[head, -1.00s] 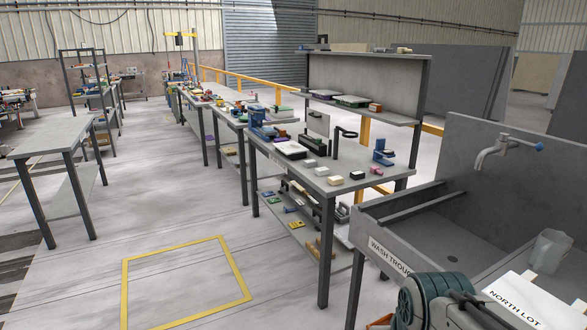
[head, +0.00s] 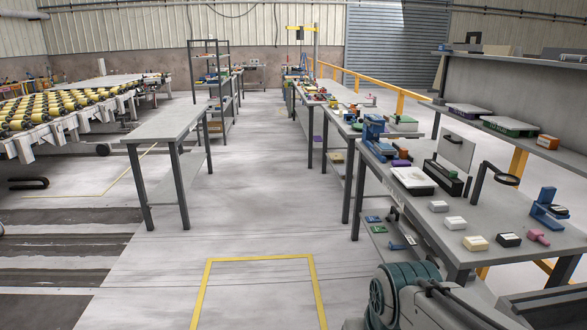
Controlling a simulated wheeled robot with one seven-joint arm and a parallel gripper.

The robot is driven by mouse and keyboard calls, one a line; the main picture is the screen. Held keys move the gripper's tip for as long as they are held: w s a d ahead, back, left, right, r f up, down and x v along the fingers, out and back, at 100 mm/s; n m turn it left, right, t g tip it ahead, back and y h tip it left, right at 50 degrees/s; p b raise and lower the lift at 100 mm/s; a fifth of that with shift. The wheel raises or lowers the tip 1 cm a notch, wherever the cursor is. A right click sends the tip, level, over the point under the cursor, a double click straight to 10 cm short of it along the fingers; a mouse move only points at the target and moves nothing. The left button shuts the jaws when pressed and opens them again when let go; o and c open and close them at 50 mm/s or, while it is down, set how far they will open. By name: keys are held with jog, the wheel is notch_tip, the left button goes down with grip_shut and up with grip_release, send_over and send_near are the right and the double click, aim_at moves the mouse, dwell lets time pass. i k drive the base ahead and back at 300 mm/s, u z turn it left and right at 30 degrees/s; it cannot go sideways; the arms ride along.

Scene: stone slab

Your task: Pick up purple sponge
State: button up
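A small flat purple piece (head: 402,163) lies on the near workbench (head: 410,212) at the right, just in front of a blue clamp-like device (head: 375,132). It is too small to tell surely whether it is the sponge. Another purple patch (head: 318,139) shows farther back by the bench row, and I cannot tell what it is. A pinkish-purple tool-like item (head: 537,234) lies near the bench's front right. My gripper is out of view; only part of my arm shows at the bottom right, over the floor and bench edge.
White, cream and black blocks (head: 477,243) lie along the near bench, with a magnifier (head: 508,179) and a shelf (head: 500,125) behind. A grey table (head: 167,126) stands at the left. The floor with a yellow outline (head: 258,259) is clear between.

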aim_at(394, 163)
jog(key=u, duration=0.15)
jog(key=i, duration=1.55)
jog(key=z, duration=0.25)
jog(key=i, duration=1.5)
jog(key=z, duration=0.95)
jog(key=i, duration=1.05)
jog(key=z, duration=0.4)
